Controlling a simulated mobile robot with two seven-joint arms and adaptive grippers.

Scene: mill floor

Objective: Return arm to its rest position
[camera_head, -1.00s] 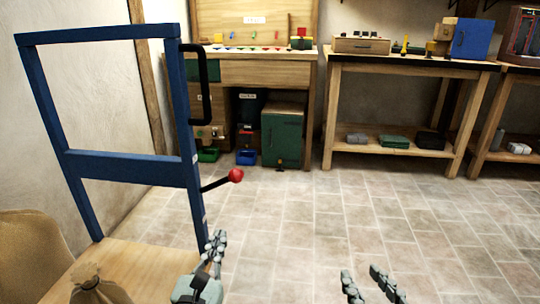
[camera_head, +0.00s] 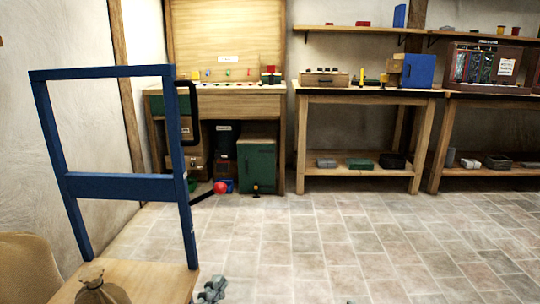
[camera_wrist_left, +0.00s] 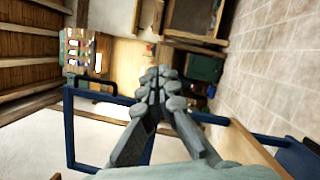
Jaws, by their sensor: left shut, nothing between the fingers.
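My left gripper (camera_head: 212,290) shows at the bottom edge of the head view, just right of the blue frame's lower right post. In the left wrist view its two grey fingers (camera_wrist_left: 158,88) meet at the tips, shut with nothing between them. The rest of the left arm is out of the head view. My right gripper cannot be made out in either current view.
A blue frame (camera_head: 118,186) with a black handle and a red-knobbed lever (camera_head: 220,188) stands on a wooden platform (camera_head: 165,284) at left, beside tan sacks (camera_head: 102,291). Workbenches (camera_head: 368,98) line the back wall. The tiled floor (camera_head: 330,240) ahead is clear.

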